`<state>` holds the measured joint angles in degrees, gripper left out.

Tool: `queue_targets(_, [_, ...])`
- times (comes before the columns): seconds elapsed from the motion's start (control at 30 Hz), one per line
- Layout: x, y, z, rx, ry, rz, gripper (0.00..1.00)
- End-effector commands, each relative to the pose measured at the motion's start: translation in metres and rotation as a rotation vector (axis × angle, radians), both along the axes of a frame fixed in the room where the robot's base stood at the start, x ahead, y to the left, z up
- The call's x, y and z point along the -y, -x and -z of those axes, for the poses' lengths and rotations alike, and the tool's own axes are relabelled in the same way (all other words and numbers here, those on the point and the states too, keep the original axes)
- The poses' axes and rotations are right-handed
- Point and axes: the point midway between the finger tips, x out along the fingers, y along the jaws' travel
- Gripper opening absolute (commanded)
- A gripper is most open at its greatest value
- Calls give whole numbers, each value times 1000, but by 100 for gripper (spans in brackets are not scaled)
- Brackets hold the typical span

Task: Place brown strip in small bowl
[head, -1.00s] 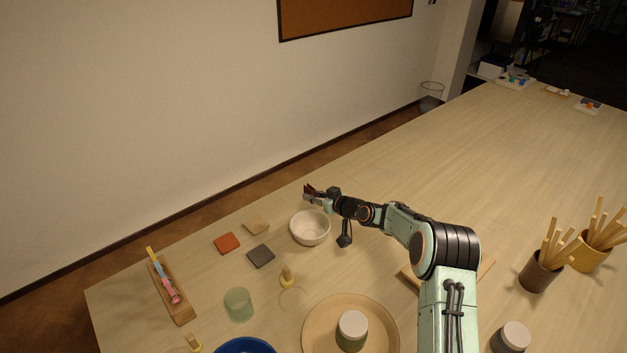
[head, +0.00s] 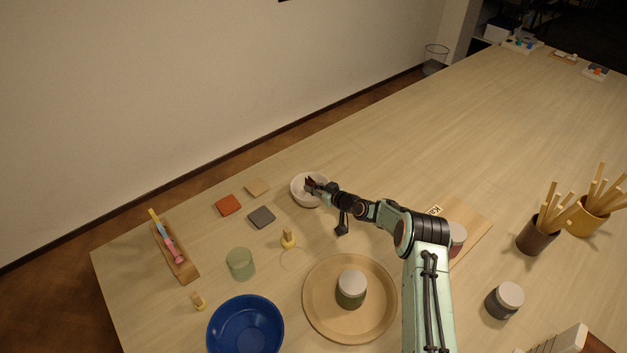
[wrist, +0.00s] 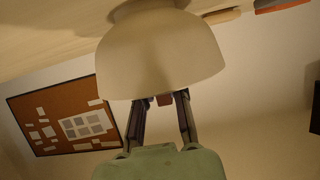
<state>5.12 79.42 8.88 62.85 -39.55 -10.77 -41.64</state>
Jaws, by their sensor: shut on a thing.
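The small white bowl (head: 298,199) stands upright on the table near its far edge. My gripper (head: 313,187) is over the bowl's opening in the head view. It is shut on a dark reddish-brown strip (head: 308,181) at its fingertips. In the wrist view the picture is turned over, and the bowl (wrist: 160,55) fills the upper middle. There the fingers (wrist: 160,98) pass behind the bowl's rim, and a bit of the brown strip (wrist: 165,99) shows between them. The rest of the strip is hidden, and I cannot tell whether it touches the bowl.
Red (head: 228,205), tan (head: 257,187) and grey (head: 261,217) tiles lie left of the bowl. A round tray (head: 322,318) and blue bowl (head: 217,338) are in front.

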Motion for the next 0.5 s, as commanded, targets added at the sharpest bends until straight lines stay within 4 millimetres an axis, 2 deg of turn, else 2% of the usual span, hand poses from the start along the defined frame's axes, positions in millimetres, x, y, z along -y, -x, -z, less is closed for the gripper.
queue_targets(0.37, [0,0,4,0,0,0,2])
queue_targets(0.4, [0,0,4,0,0,0,25])
queue_targets(0.47, [0,0,4,0,0,0,43])
queue_targets(0.5, [0,0,4,0,0,0,43])
